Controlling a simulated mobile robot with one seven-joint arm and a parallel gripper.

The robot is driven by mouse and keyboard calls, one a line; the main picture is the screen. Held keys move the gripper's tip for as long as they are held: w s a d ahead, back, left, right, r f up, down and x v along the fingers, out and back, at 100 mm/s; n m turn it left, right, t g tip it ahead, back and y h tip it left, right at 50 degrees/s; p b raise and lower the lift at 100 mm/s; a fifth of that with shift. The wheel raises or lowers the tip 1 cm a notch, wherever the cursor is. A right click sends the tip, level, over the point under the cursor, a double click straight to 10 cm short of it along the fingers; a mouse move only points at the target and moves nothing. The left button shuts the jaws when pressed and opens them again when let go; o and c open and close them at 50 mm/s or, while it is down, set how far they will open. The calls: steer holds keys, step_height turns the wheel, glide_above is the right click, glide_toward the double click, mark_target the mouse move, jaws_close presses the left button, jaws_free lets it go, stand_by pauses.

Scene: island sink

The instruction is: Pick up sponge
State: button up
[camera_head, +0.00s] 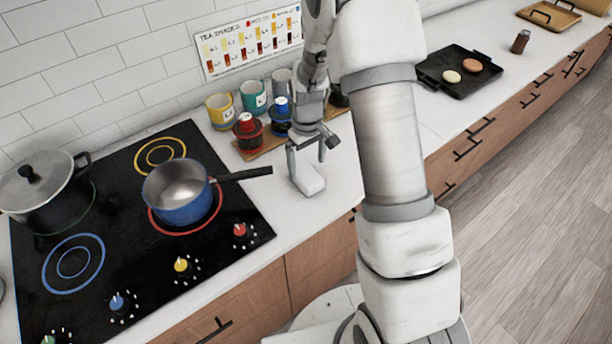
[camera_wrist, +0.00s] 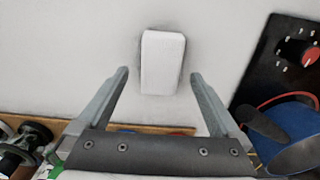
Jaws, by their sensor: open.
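The sponge (camera_head: 309,178) is a small white block lying on the white counter to the right of the stove. It also shows in the wrist view (camera_wrist: 163,62), where it lies ahead of and between the fingertips. My gripper (camera_head: 308,168) is open and points down over the sponge. In the wrist view my gripper's two fingers (camera_wrist: 158,74) are spread wide, one on each side of the sponge's near end, with visible gaps. I cannot tell the exact height of the fingertips above the counter.
A blue saucepan (camera_head: 178,194) stands on the black stove, its dark handle reaching toward the gripper. Red (camera_head: 248,130) and blue (camera_head: 281,118) lidded jars and several mugs stand behind. A black tray (camera_head: 455,85) lies to the right. The counter around the sponge is clear.

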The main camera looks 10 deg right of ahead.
mark_target(306, 173)
steer(key=shift+w+a+f+p, duration=0.1)
steer(key=shift+f+p, duration=0.15)
steer(key=shift+f, duration=1)
steer(key=shift+a+f+p, duration=0.1)
steer(key=shift+f+p, duration=0.1)
steer(key=shift+f, duration=1)
steer(key=c, duration=1.3)
steer(key=shift+r, duration=0.1)
steer(key=shift+r, duration=0.75)
step_height(306, 173, up, 3)
steer(key=shift+d+f+b, duration=0.1)
steer(key=shift+b, duration=0.35)
steer(key=s+r, duration=0.2)
steer(key=s, duration=0.1)
steer(key=s+d+r+b, duration=0.1)
steer(key=s+r, duration=0.1)
steer(key=s, duration=0.2)
steer(key=s+d+r, duration=0.1)
steer(key=s+r, duration=0.1)
steer(key=s, duration=0.2)
steer(key=shift+s+d+r, duration=0.2)
steer(key=shift+d+r, duration=0.05)
steer(key=shift+r, duration=0.05)
